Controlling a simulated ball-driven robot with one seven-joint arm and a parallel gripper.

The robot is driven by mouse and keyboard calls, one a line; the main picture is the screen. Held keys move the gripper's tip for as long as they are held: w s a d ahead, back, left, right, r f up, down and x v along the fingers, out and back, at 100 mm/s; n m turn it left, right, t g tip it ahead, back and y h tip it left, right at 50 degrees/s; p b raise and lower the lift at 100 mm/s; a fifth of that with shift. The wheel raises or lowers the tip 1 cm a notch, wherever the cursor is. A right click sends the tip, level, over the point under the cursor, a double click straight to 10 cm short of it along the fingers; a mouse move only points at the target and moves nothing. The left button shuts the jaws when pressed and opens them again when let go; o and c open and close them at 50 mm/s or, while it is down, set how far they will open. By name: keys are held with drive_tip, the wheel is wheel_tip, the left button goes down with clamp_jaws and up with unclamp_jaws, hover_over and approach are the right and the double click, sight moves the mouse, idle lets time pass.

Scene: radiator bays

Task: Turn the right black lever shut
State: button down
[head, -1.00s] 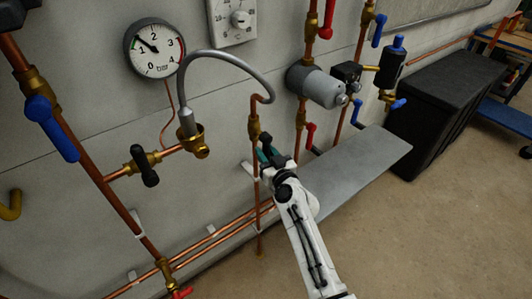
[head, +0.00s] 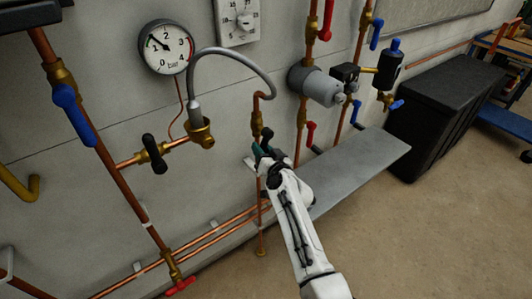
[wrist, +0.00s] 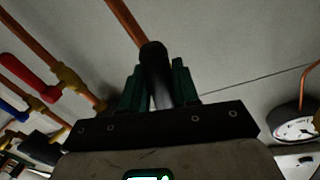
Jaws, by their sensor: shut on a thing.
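The right black lever (wrist: 155,65) stands between the green fingers of my gripper (wrist: 158,88) in the wrist view, and the gripper is shut on it. In the head view my gripper (head: 260,150) is at the vertical copper pipe below the end of the grey hose, and the lever is largely hidden there by the gripper and wrist. The lever's exact angle to its pipe is hard to tell. The other black lever (head: 154,154) sits on the short copper branch to the left, apart from my gripper.
A pressure gauge (head: 166,46) and a looped grey hose (head: 240,58) are on the wall above. A grey shelf (head: 350,165) lies right of my arm. Red-handled and blue-handled valves are nearby. Open floor (head: 430,240) lies at the lower right.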

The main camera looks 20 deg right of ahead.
drive_tip(key=m+p, duration=0.1)
drive_tip(key=a+r+m, duration=0.1)
drive_tip(key=m+p, duration=0.1)
drive_tip(key=shift+s+a+r+g+p, duration=0.2)
drive_tip(key=shift+s+a+g+p, duration=0.05)
drive_tip(key=shift+a+g+p, duration=0.1)
drive_tip(key=shift+s+a+r+m+g+y+p, duration=0.1)
drive_tip(key=shift+a+r+m+g+y+p, duration=0.2)
drive_tip(key=shift+r+m+p, duration=0.85)
drive_tip(key=shift+s+a+r+m+g+y+p, duration=0.2)
drive_tip(key=shift+m+y+p, duration=0.4)
drive_tip(key=shift+m, duration=1.1)
drive_tip(key=shift+a+r+m+g+y+p, duration=0.15)
drive_tip(key=shift+a+r+m+y+p, duration=0.35)
drive_tip(key=shift+m+p, duration=0.75)
drive_tip(key=shift+d+r+m, duration=0.15)
drive_tip(key=shift+m, duration=0.15)
drive_tip(key=c, duration=1)
unclamp_jaws()
drive_tip(key=v, duration=1)
drive_tip(key=shift+s+r+p, duration=0.2)
drive_tip(key=shift+s+p, duration=0.15)
drive_tip(key=shift+s, duration=0.05)
